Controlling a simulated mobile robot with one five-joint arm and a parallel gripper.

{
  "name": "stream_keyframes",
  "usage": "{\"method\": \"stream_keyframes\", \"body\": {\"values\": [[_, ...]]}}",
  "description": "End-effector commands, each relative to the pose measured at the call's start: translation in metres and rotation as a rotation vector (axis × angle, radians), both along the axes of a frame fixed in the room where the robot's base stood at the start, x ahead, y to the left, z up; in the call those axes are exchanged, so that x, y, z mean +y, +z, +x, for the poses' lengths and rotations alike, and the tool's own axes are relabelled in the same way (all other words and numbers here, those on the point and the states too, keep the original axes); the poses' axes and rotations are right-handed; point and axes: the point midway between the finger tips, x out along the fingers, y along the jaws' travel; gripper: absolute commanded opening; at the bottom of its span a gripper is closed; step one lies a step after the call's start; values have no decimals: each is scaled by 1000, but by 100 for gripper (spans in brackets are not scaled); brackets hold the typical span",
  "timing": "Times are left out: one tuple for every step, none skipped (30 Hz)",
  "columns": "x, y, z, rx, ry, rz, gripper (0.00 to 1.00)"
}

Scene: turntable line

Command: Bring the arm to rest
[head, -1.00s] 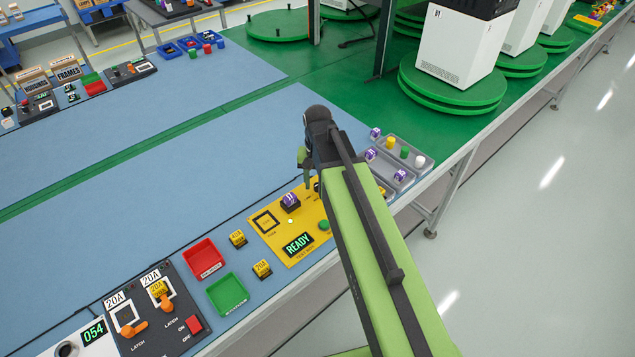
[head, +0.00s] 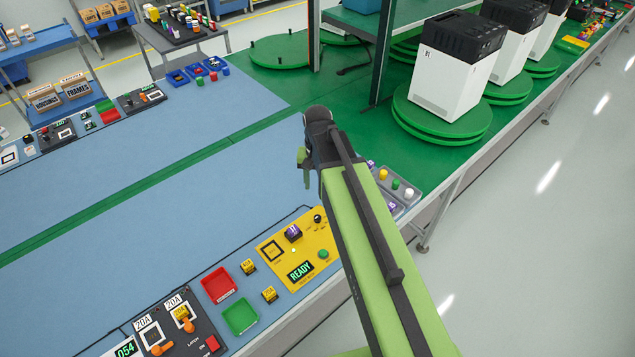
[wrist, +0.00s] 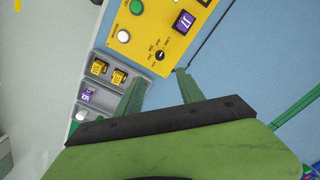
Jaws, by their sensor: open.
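My arm stretches up through the middle of the head view, its gripper (head: 305,172) at the far end, above the blue table. In the wrist view the two green fingers of my gripper (wrist: 158,88) are spread apart, with nothing between them. The yellow panel (wrist: 137,14) with a purple block (wrist: 184,20), a dark knob and round buttons lies beyond the fingertips. In the head view this yellow panel (head: 322,247) lies below the gripper, with a READY display. The gripper appears clear of the table and panel.
A grey tray (head: 408,198) of small pieces is partly hidden behind my arm. Red (head: 219,285) and green (head: 241,317) trays and a dark switch panel (head: 190,325) lie lower left. White machines stand on green turntables (head: 440,125) upper right. The blue surface left of the gripper is clear.

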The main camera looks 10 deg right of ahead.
Motion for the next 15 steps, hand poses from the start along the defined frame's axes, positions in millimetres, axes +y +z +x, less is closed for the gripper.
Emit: {"method": "stream_keyframes", "body": {"values": [[0, 8, 0, 0, 0, 0, 45], [0, 8, 0, 0, 0, 0, 45], [0, 7, 0, 0, 0, 0, 45], [0, 7, 0, 0, 0, 0, 45], [0, 6, 0, 0, 0, 0, 45], [0, 5, 0, 0, 0, 0, 45], [0, 5, 0, 0, 0, 0, 45], [0, 5, 0, 0, 0, 0, 45], [0, 5, 0, 0, 0, 0, 45], [0, 4, 0, 0, 0, 0, 45], [0, 2, -4, 0, 0, 0, 45], [0, 2, -14, 0, 1, 0, 45], [0, 1, -24, 0, 12, 0, 45], [0, 0, -35, 0, 32, 0, 45], [0, 0, -50, 1, 78, 0, 45]]}}
